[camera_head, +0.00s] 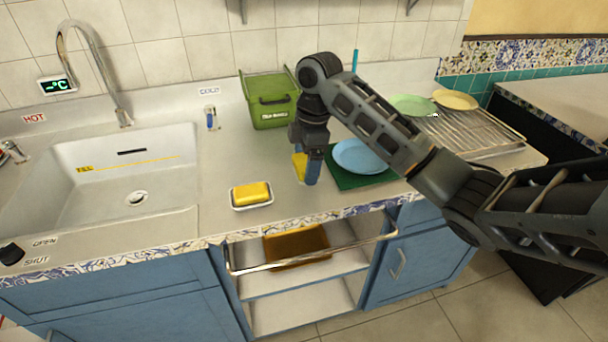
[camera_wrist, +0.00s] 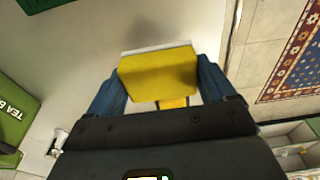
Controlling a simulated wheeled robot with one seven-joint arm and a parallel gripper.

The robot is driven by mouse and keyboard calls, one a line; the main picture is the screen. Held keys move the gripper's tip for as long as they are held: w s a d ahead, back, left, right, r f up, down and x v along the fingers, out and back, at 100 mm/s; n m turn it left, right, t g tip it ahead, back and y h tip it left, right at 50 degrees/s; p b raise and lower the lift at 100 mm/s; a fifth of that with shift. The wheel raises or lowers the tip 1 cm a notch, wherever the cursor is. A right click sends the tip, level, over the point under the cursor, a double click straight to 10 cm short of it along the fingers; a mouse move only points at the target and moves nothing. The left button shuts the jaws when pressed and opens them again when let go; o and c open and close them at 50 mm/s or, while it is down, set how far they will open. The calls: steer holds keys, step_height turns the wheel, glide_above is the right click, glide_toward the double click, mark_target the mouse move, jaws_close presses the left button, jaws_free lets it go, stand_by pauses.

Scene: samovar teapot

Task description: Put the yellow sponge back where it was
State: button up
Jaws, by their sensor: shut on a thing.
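My gripper (camera_head: 306,170) points down over the counter, left of the blue plate. Its blue fingers are shut on a yellow sponge (camera_head: 300,164), partly hidden by a finger in the head view. In the wrist view the sponge (camera_wrist: 158,72) sits between the fingers, with a pale strip along its far edge. I cannot tell whether it touches the counter. A second yellow block (camera_head: 252,192) lies on a small white dish (camera_head: 252,205) near the counter's front edge, left of my gripper. A small yellow patch behind the held sponge in the wrist view is mostly hidden.
A blue plate (camera_head: 360,156) rests on a dark green mat (camera_head: 345,181) right of my gripper. A green bin (camera_head: 270,100) stands behind. The sink (camera_head: 120,180) is at left. A dish rack (camera_head: 480,133) holds green and yellow plates at right. Counter between dish and gripper is clear.

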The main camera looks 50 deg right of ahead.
mark_target(304, 187)
steer(key=shift+w+a+f, duration=0.1)
steer(key=shift+w+f, duration=0.05)
steer(key=shift+f+p, duration=0.3)
steer(key=shift+f, duration=1.7)
steer(key=shift+f, duration=0.2)
steer(key=o, duration=0.8)
steer(key=shift+r, duration=0.1)
steer(key=r, duration=0.8)
steer(key=d+r, duration=0.1)
steer(key=r, duration=0.3)
steer(key=shift+s+r, duration=0.1)
steer(key=shift+s, duration=0.3)
